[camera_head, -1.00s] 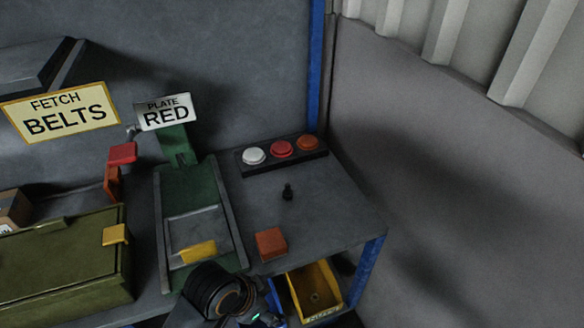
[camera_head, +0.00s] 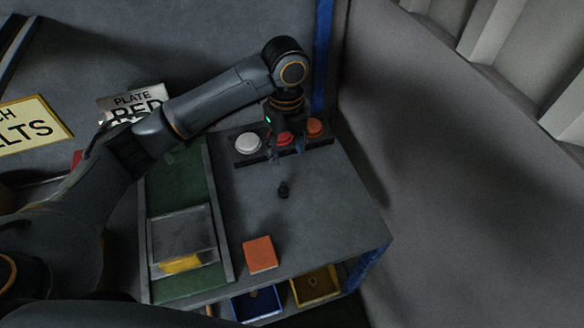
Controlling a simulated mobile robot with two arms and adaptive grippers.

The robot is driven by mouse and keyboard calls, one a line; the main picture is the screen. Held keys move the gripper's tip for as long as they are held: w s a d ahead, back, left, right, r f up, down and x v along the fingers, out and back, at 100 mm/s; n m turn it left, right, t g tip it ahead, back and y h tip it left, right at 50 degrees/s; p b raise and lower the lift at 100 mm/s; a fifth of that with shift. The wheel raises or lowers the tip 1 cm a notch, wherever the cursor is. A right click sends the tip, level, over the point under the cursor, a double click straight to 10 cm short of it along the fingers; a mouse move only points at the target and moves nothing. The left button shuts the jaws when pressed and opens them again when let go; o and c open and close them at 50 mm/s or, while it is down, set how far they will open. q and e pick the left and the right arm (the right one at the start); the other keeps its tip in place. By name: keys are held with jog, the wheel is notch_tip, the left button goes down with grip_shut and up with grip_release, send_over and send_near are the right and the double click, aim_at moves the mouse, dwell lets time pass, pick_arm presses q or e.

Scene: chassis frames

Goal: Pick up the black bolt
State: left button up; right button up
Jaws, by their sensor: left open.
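The black bolt (camera_head: 284,190) stands on the grey tabletop (camera_head: 325,215), small and dark, between the button panel and an orange-red block. My left arm reaches in from the left across the table. My left gripper (camera_head: 287,152) points down, open and empty, in front of the button panel and a little beyond the bolt in the picture. It appears above the table and apart from the bolt. My right gripper is not in view.
The button panel has white (camera_head: 248,142), red and orange (camera_head: 314,127) buttons. An orange-red block (camera_head: 260,254) lies near the front edge. A green fixture (camera_head: 178,185) with a yellow piece (camera_head: 181,264) stands left. Blue (camera_head: 257,304) and yellow (camera_head: 316,286) bins sit below.

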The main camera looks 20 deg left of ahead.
aim_at(283, 184)
pick_arm(q)
jog(key=f, duration=0.2)
jog(key=s+f+p, duration=0.1)
jog(key=f, duration=0.4)
jog(key=shift+s+f, duration=0.3)
jog(key=f, duration=0.1)
jog(key=f+p, duration=0.1)
jog(key=f, duration=0.1)
jog(key=f+p, duration=0.1)
jog(key=shift+s+a+f, duration=0.2)
jog(key=shift+a+f, duration=0.1)
jog(key=shift+a, duration=0.05)
jog(key=shift+w+f, duration=0.1)
jog(key=shift+f, duration=0.2)
jog(key=shift+r, duration=0.1)
grip_shut()
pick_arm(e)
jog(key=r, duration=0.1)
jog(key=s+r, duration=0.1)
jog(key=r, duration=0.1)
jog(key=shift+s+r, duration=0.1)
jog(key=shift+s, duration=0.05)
